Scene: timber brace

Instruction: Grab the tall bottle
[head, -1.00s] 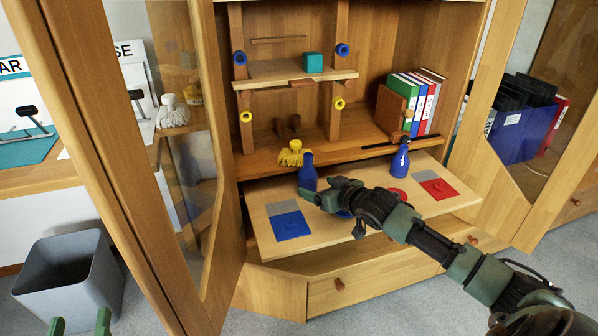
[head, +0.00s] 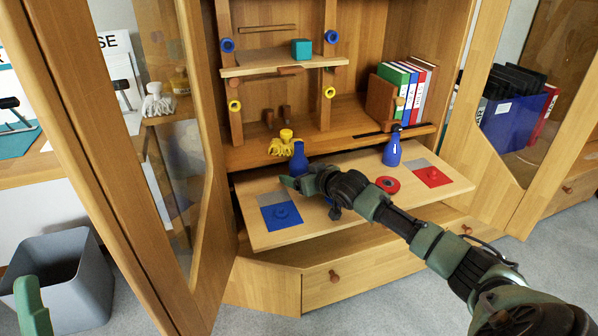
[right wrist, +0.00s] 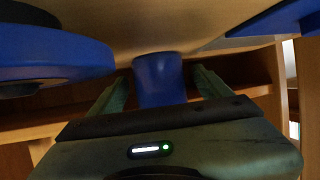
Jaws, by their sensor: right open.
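Two blue bottles stand on the pulled-out wooden board. The left bottle (head: 299,159) is just behind my right gripper (head: 287,184) in the head view. The right bottle (head: 392,151) stands farther right, towards the back. I cannot tell for sure which is the taller. My right gripper is open. In the right wrist view a blue bottle body (right wrist: 158,80) shows between its two fingers, with a gap visible on each side. Only a green part of my left gripper (head: 32,305) shows, low at the left edge.
The board (head: 340,170) carries a blue square (head: 280,214), a red round piece (head: 388,185) and a red square (head: 432,177).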

